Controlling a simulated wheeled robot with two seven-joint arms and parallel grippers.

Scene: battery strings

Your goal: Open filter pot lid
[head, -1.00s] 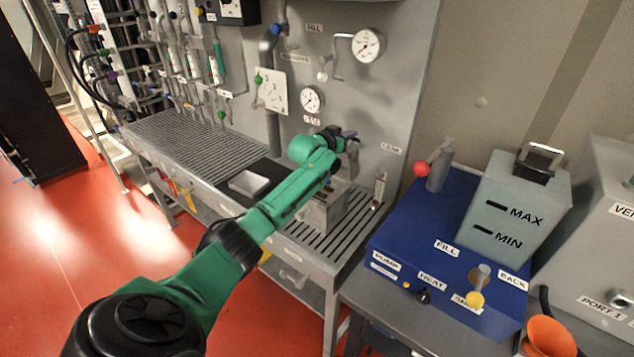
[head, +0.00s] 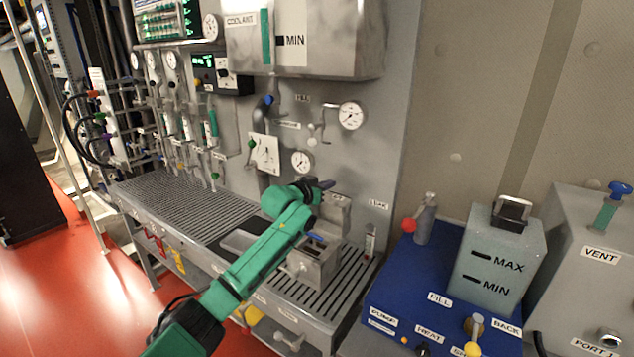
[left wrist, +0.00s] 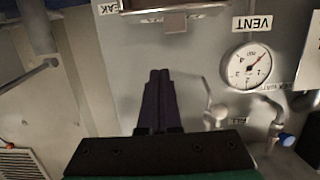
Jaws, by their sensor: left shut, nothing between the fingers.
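A grey metal box (head: 314,266), which looks like the filter pot, stands on the slotted bench below my left gripper. A small blue handle (head: 316,237) shows at its top. A grey metal plate (head: 336,208) stands up behind the box against the panel; I cannot tell whether it is the lid. My left gripper (head: 325,185) is above the box, close to the panel, with its dark fingers together and empty. In the left wrist view the shut fingers (left wrist: 160,85) point at the grey panel, apart from a metal part (left wrist: 160,10) at the top edge. My right gripper is not in view.
The slotted bench (head: 285,297) carries the box. A blue unit (head: 400,285) with a grey tank (head: 497,260) stands to its right. Gauges (head: 351,115) and valve levers are on the panel near my gripper. A coolant tank (head: 345,40) hangs above.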

